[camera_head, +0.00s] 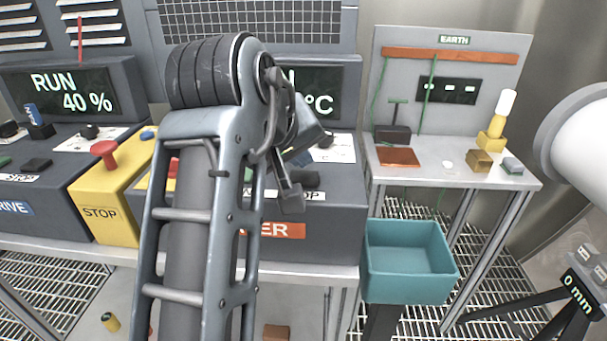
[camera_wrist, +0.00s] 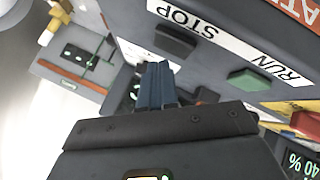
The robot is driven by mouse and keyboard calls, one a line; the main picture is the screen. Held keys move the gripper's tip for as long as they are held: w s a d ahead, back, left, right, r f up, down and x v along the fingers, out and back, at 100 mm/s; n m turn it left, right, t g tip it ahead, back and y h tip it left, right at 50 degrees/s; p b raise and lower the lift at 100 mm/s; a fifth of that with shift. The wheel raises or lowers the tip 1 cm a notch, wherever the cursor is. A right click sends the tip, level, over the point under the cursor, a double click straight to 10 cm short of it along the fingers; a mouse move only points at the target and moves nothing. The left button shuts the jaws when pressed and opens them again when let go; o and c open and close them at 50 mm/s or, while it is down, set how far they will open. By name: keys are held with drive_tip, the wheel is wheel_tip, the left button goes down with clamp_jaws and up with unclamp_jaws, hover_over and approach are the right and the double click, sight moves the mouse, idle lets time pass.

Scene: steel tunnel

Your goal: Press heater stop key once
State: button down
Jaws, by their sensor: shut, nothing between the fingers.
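The heater stop key (camera_wrist: 175,41) is a dark grey block beside the printed STOP label in the wrist view, where the console appears upside down. In the head view the dark key (camera_head: 307,179) sits just above the partly covered label, right of my arm. My gripper (camera_wrist: 156,66) is shut and empty, its blue fingers pressed together. Its tips show just below the stop key in the wrist view, with a small gap in the picture; the depth between them is hard to tell. The green heater run key (camera_wrist: 250,80) lies to the right. My arm hides much of the heater console (camera_head: 335,222) in the head view.
A yellow box with a red STOP button (camera_head: 104,151) stands left of my arm, beside the drive console (camera_head: 40,205). Right of the heater are a teal bin (camera_head: 410,294) and the EARTH bench (camera_head: 440,182) with small blocks. A white cylinder (camera_head: 585,140) stands at far right.

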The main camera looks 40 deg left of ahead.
sight(299, 180)
drive_tip(key=shift+f, duration=0.25)
drive_tip(key=shift+f, duration=0.2)
drive_tip(key=shift+f, duration=0.45)
idle(1.1)
drive_tip(key=shift+r+p, duration=0.1)
drive_tip(key=shift+p, duration=0.2)
drive_tip(key=shift+r+p, duration=0.75)
drive_tip(key=shift+p, duration=0.1)
drive_tip(key=shift+r, duration=0.1)
wheel_tip(299, 180, up, 5)
drive_tip(key=p, duration=0.5)
drive_tip(key=shift+s, duration=0.1)
idle(0.4)
